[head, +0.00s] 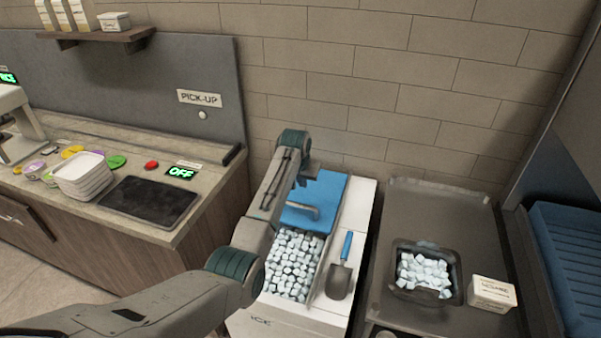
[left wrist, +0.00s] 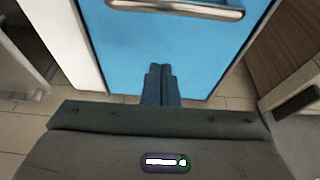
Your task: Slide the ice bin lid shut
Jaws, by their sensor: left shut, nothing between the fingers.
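The white ice bin (head: 363,215) stands at the middle, its blue lid (head: 332,192) covering the back part. The front part is open and shows ice cubes (head: 291,262). The metal lid handle (head: 303,208) is near the lid's front edge; it also shows at the top of the left wrist view (left wrist: 185,7). My left arm reaches over the bin's left side. My left gripper (head: 309,172) is at the back of the lid; in the left wrist view its fingers (left wrist: 160,69) are together and empty, behind the handle. Contact with the lid cannot be told. My right gripper is out of view.
A scoop (head: 340,278) lies on the bin's right ledge. Right of the bin, a grey counter holds a dark tub (head: 404,291) of ice and a labelled box (head: 491,293). On the left counter are stacked trays (head: 82,178) and a dark mat (head: 148,203). A brick wall closes the back.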

